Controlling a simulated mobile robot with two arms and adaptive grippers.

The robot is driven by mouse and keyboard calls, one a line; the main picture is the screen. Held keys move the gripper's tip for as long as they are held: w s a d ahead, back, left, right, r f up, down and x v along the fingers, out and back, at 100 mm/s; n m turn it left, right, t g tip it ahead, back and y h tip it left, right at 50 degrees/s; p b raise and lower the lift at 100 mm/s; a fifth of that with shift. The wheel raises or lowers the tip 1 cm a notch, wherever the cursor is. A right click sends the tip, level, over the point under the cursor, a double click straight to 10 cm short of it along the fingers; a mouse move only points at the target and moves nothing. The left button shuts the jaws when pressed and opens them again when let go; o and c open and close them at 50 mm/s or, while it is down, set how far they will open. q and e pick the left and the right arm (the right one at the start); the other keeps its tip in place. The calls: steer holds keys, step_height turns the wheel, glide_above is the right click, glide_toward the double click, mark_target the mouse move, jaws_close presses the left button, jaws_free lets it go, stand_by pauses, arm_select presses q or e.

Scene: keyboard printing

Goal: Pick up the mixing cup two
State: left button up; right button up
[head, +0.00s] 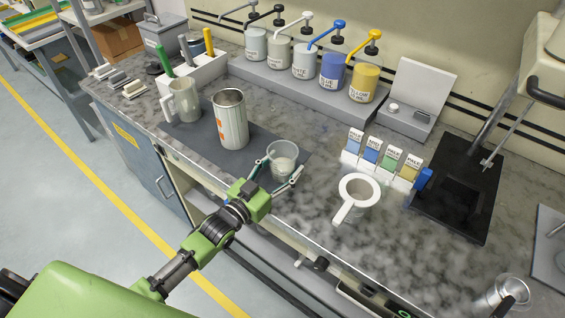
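A clear cup (283,150) with whitish contents stands upright near the front edge of the dark mat; I take it as the mixing cup, but no number is readable. My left gripper (285,163) reaches in from the front, its two fingers spread on either side of the cup. The left finger appears close to the cup wall, and a small gap seems to show at the right finger. Contact cannot be told for sure.
A metal canister (231,122) and a translucent pitcher (184,101) stand left of the cup. A white ring with a handle (345,212) lies to the right, near labelled packets (371,156). Pump bottles (332,72) line the back. A clear vessel (513,288) is at bottom right.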

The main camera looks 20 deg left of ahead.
mark_target(268, 151)
arm_select(q)
steer(key=c, duration=0.6)
steer(key=shift+r, duration=0.5)
step_height(268, 151, up, 2)
steer(key=shift+r, duration=0.2)
steer(key=s+a+r, duration=0.1)
steer(key=a+r, duration=0.1)
steer(key=r, duration=0.1)
steer(key=s+a+r, duration=0.1)
steer(key=shift+s+r, duration=0.15)
steer(key=shift+s, duration=0.2)
steer(key=s+a+r, duration=0.1)
steer(key=s+a, duration=0.1)
steer(key=s+a+r+b, duration=0.1)
steer(key=s+a+r, duration=0.1)
steer(key=a, duration=0.1)
steer(key=s+a+r+b, duration=0.1)
steer(key=s+a+r, duration=0.1)
steer(key=shift+s+a+r, duration=0.2)
steer(key=shift+s+a, duration=0.05)
steer(key=shift+a, duration=0.05)
